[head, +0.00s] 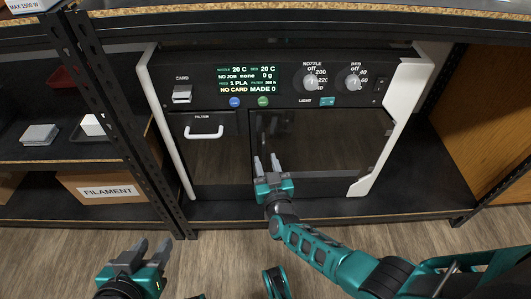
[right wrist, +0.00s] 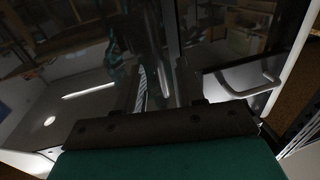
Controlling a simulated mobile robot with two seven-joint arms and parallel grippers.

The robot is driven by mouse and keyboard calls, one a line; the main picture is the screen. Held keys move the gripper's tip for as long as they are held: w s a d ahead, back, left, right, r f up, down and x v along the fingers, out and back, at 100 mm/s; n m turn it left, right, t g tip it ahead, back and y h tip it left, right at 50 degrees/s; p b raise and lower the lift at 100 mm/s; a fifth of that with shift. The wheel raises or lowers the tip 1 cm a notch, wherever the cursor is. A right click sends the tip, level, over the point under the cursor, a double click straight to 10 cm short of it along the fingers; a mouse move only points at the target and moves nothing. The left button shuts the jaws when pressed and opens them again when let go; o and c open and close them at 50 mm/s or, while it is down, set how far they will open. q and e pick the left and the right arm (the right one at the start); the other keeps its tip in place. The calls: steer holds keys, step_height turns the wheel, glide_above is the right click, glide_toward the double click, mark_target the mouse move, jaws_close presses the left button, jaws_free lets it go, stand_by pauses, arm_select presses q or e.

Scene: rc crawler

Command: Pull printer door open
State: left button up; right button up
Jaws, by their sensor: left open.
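The printer (head: 290,85) is a white and black box on the shelf. Its large dark glass door (head: 325,140) looks shut. A smaller filament door with a pale handle (head: 204,133) is left of it, and that handle also shows in the right wrist view (right wrist: 262,76). My right gripper (head: 266,163) is at the lower left of the glass door, fingers apart and pointing at it. I cannot tell whether it touches the door or surrounds a handle; the right wrist view is dark there. My left gripper (head: 152,246) is open and empty, low in front of the shelf.
A black shelf post (head: 120,120) stands left of the printer. A box marked FILAMENT (head: 108,190) and small grey and white items lie on the left shelves. The wood floor (head: 230,255) in front is clear apart from my arms. A wooden panel (head: 490,120) is at the right.

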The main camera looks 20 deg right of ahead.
steer(key=shift+w, duration=0.5)
steer(key=shift+c, duration=0.4)
jaws_close()
